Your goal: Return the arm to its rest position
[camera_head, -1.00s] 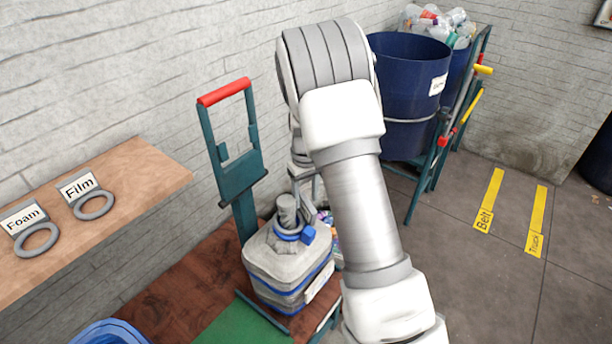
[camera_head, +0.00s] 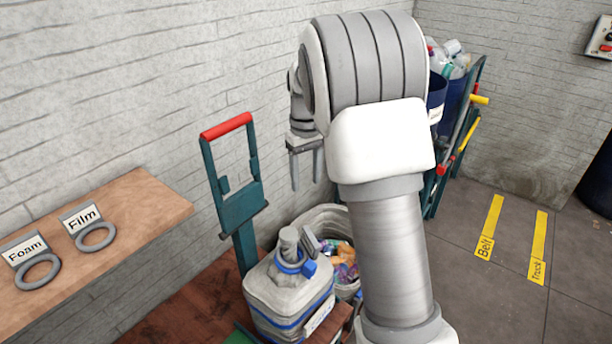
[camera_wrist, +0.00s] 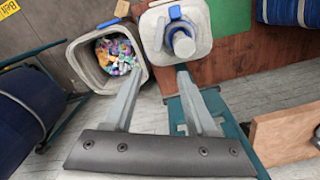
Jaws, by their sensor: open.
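My gripper (camera_head: 306,168) hangs in the air behind my arm in the head view, fingers pointing down. In the wrist view my gripper (camera_wrist: 156,98) has its two fingers apart with nothing between them. My arm hides part of the bin in the head view.
A green hand truck with a red handle (camera_head: 228,125) stands by the wall. A wooden shelf (camera_head: 140,200) with Foam and Film labels is at left. A blue drum (camera_head: 437,95) stands behind my arm. Floor with yellow Belt and Truck markings (camera_head: 490,225) is clear at right.

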